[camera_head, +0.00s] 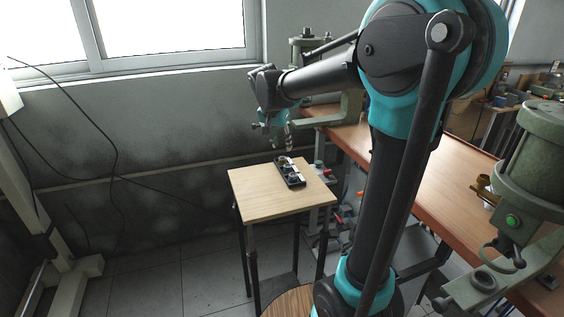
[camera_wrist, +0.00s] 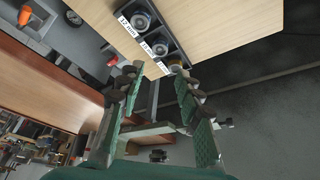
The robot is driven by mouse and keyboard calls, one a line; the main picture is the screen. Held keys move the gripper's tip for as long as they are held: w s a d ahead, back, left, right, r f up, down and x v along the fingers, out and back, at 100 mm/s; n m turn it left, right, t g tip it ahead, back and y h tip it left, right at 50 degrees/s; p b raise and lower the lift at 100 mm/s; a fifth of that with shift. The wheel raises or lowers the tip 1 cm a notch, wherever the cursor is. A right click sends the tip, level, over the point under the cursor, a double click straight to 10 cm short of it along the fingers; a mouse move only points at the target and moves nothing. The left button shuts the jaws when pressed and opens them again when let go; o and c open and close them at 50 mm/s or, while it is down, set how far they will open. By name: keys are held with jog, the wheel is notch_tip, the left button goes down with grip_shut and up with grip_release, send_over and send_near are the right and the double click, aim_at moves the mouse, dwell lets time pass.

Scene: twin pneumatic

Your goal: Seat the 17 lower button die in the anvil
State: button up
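A small black tray (camera_head: 301,184) lies on a light wooden stand and holds several round metal dies in a row. It also shows at the top of the wrist view (camera_wrist: 160,12), with white size labels; which die is the 17 is too small to read surely. My gripper (camera_wrist: 160,80) is open and empty, its fingertips apart and pointing toward the tray's near end. In the head view my gripper (camera_head: 276,130) hangs above and slightly left of the tray, clear of it. A green press (camera_head: 530,160) stands at the right, with a round seat (camera_head: 485,282) on its lower arm, possibly the anvil.
The wooden stand (camera_head: 255,203) has free room around the tray. A second green press (camera_head: 350,105) stands behind my arm on the long brown workbench (camera_head: 440,185). Cables hang along the left wall.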

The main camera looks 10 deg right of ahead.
jog(key=shift+c, duration=0.4)
jog(key=n+t+h, duration=0.5)
jog(key=n+h, duration=0.3)
jog(key=n, duration=2.5)
send_near(282, 159)
jog(key=x, duration=0.3)
jog(key=shift+r, duration=0.2)
jog(key=shift+x, duration=2.6)
jog(key=shift+f, duration=0.15)
grip_shut()
